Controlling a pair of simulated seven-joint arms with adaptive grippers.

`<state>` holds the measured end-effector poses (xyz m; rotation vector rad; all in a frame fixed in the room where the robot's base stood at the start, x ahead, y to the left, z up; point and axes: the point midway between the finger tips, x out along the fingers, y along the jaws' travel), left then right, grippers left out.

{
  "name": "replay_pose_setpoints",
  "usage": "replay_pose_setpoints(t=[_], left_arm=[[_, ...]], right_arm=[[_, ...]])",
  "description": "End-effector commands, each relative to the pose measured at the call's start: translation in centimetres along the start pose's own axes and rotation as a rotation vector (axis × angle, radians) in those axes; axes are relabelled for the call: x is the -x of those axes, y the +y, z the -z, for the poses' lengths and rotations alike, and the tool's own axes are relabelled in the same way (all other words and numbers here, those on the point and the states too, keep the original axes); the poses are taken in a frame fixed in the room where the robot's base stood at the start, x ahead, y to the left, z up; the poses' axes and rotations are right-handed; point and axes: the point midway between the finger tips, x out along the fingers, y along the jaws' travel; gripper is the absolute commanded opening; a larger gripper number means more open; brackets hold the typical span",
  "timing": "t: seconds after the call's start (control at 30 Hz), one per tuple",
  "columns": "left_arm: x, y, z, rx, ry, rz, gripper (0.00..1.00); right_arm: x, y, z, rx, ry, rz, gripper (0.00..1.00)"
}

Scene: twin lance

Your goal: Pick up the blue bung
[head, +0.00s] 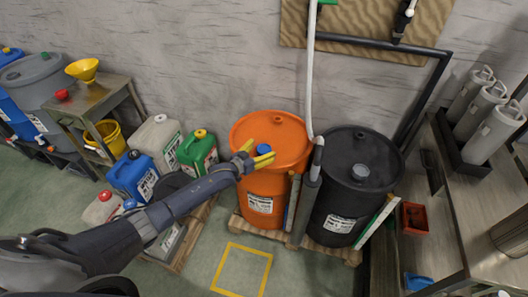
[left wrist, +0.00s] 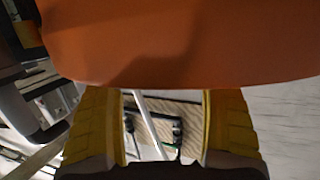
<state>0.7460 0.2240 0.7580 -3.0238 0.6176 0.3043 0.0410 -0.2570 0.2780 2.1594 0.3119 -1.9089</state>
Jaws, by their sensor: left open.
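My left gripper (head: 261,156) has yellow fingers and is open at the bung, which shows right by the fingers in the head view. I cannot tell whether they touch it. In the left wrist view, the open fingers (left wrist: 163,115) stand wide apart at either side, and the orange drum (left wrist: 185,40) fills the top of the picture. The bung cannot be made out there. My right gripper is not in view.
A black drum (head: 355,200) stands right of the orange one, on a wooden pallet (head: 322,252). A white pipe (head: 310,80) rises between the drums. Blue (head: 130,175), green (head: 197,152) and white jerrycans stand left. A steel bench (head: 478,215) is at right.

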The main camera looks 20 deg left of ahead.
Motion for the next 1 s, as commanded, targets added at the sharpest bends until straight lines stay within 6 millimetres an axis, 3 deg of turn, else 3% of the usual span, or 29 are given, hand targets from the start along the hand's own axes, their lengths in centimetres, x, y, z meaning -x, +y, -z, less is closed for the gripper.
replay_pose_setpoints(t=[0.43,0.87,1.0], left_arm=[[-0.86,0.0,0.06,0.0,0.001,0.0,0.82],[-0.84,-0.01,0.04,0.0,0.001,0.0,0.33],[-0.84,-0.01,0.05,0.0,0.001,0.0,0.32]], right_arm=[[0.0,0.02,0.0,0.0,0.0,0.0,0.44],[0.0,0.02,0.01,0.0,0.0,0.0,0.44],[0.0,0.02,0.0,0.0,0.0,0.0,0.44]])
